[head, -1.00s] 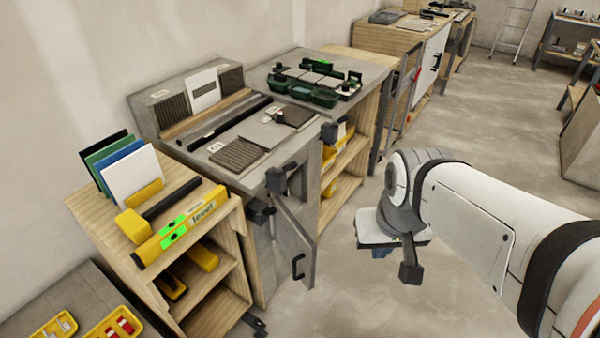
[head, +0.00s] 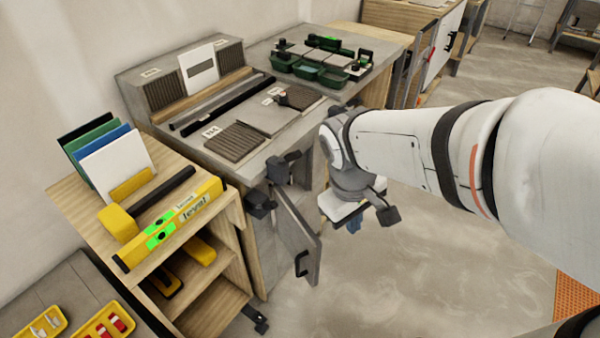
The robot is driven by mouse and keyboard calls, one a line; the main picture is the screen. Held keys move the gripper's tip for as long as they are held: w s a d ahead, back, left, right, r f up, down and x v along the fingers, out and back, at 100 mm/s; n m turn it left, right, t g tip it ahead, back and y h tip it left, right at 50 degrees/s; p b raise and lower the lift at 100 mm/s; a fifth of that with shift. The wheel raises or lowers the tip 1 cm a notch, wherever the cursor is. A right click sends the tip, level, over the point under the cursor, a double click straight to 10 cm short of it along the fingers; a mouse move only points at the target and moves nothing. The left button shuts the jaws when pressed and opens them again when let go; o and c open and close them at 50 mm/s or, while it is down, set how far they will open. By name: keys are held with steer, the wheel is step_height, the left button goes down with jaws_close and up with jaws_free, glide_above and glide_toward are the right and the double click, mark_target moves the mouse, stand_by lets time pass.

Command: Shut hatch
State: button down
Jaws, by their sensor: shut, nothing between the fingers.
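The hatch (head: 297,232) is a grey panel with a dark handle (head: 301,264) on the front of the grey workbench cabinet. It stands swung outward, open. My gripper (head: 354,225) hangs below my wrist to the right of the hatch, pointing down, with a visible gap between them in the picture. Its blue fingertips are small and partly hidden under the wrist, and they are shut and empty.
Dark clamp-like blocks (head: 262,203) stick out at the bench front beside the hatch. A wooden shelf cart (head: 235,215) with a yellow level (head: 170,222) stands at left. Floor (head: 400,255) in front of the hatch is clear.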

steer(key=w+a+f+n+t+h+b, duration=0.35)
steer(key=a+f+n+h+b, duration=0.4)
steer(key=a+f+n, duration=1.05)
steer(key=y+b, duration=0.1)
steer(key=b, duration=0.4)
glide_toward(312, 253)
steer(key=shift+m, duration=0.3)
steer(key=x, duration=0.5)
steer(key=shift+s+f, duration=0.1)
steer(key=shift+s, duration=0.1)
steer(key=shift+w+d, duration=0.2)
steer(key=shift+d, duration=0.15)
steer(key=shift+w+y, duration=0.1)
steer(key=shift+y, duration=0.15)
